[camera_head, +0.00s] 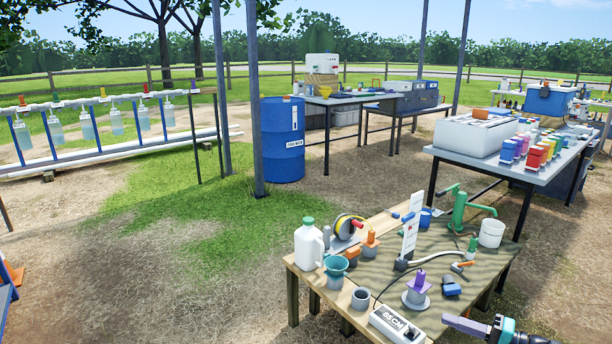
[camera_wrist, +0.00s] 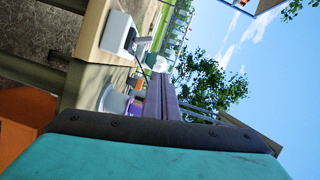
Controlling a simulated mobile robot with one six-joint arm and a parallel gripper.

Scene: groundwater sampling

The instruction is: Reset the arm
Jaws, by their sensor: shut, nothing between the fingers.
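My gripper (camera_head: 456,322) shows at the lower right of the head view, just off the right front corner of the wooden table (camera_head: 335,296). Its fingers are together and hold nothing. In the wrist view the closed fingers (camera_wrist: 160,98) point away over a teal and black gripper body. The wrist view is turned on its side, with the table edge at upper left and sky at right. Most of my arm lies outside the head view.
The wooden table holds a meter box marked 85CM (camera_head: 397,325), a white jug (camera_head: 309,246), a green hand pump (camera_head: 466,207) and a white bucket (camera_head: 491,233). A grey table (camera_head: 560,180) with coloured bottles stands behind. A blue barrel (camera_head: 282,140) stands on the grass.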

